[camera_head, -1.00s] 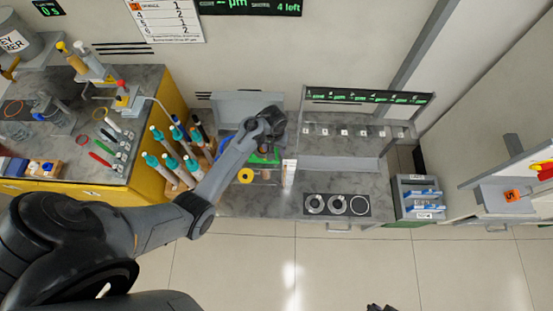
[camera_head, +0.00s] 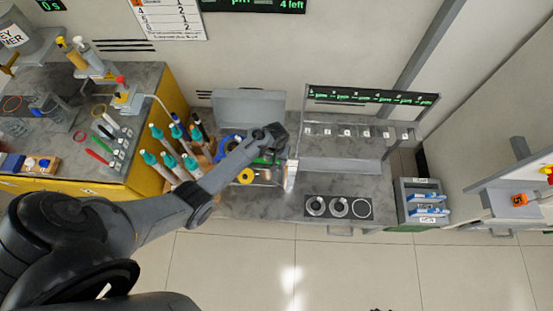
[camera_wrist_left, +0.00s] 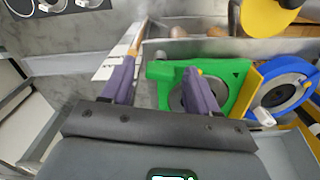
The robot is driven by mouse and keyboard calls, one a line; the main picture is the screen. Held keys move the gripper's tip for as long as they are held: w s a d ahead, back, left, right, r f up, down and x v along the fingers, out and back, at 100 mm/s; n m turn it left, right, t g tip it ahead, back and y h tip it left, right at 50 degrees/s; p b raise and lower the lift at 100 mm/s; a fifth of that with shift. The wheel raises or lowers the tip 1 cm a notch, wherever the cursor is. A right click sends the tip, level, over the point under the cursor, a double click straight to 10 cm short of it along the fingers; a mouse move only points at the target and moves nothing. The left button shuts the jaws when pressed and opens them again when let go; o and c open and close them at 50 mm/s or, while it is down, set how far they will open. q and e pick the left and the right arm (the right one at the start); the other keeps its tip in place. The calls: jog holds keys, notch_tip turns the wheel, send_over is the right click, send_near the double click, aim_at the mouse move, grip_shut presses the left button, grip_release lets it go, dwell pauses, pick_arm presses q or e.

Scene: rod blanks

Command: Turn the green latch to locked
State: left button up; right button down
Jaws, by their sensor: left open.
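A green block (camera_wrist_left: 222,82) with a dark round hub and a small dark triangle mark lies in a compartmented tray in the left wrist view. Only a little green (camera_head: 263,161) shows past my arm in the head view. I cannot tell whether this is the green latch, and no other green latch shows clearly. My left gripper (camera_wrist_left: 160,68) is open, its purple-grey fingers apart. Its right finger overlaps the hub in the picture and hides part of it; contact cannot be told. The left gripper (camera_head: 275,138) hides its own fingertips in the head view. The right gripper is not identifiable.
A blue reel (camera_wrist_left: 288,88) and yellow pieces adjoin the green block. A white upright card (camera_head: 291,176) stands right of the tray. A panel with round dials (camera_head: 338,207) lies right; bare counter (camera_head: 245,203) is in front.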

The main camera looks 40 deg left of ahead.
pick_arm(q)
jog(key=c, duration=1)
jog(key=shift+c, duration=0.2)
jog(key=m+p, duration=0.2)
jog(key=shift+r+m, duration=0.1)
jog(key=shift+m, duration=0.3)
jog(key=m+p, duration=0.1)
jog(key=m, duration=0.1)
jog(key=shift+m, duration=1.2)
